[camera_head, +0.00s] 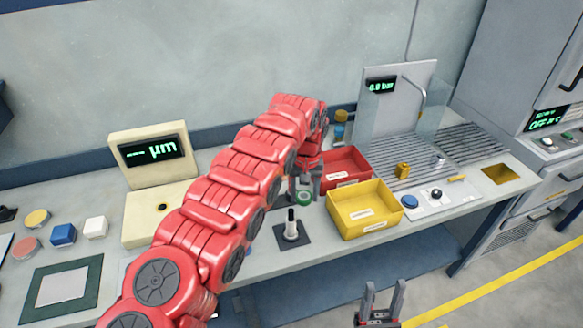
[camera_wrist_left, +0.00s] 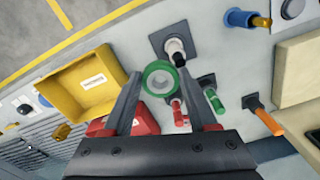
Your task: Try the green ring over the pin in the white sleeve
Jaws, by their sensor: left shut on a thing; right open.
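My left gripper (camera_head: 304,187) is shut on the green ring (camera_head: 303,203). In the left wrist view the ring (camera_wrist_left: 147,79) sits between the two fingertips with its hole facing the camera. The pin in the white sleeve (camera_wrist_left: 174,46) stands on a dark square base (camera_wrist_left: 158,38), just beyond the ring in that view. In the head view the pin (camera_head: 291,226) stands upright, in front of and slightly left of the ring, which appears apart from it. My right gripper (camera_head: 384,287) is open and empty at the bottom, in front of the bench.
A yellow bin (camera_head: 365,222) and a red bin (camera_head: 334,180) stand right of the pin. The left wrist view shows other fixtures: red (camera_wrist_left: 177,112), green (camera_wrist_left: 210,96), orange (camera_wrist_left: 264,117) and blue (camera_wrist_left: 240,18). A cream gauge (camera_head: 153,222) stands at left.

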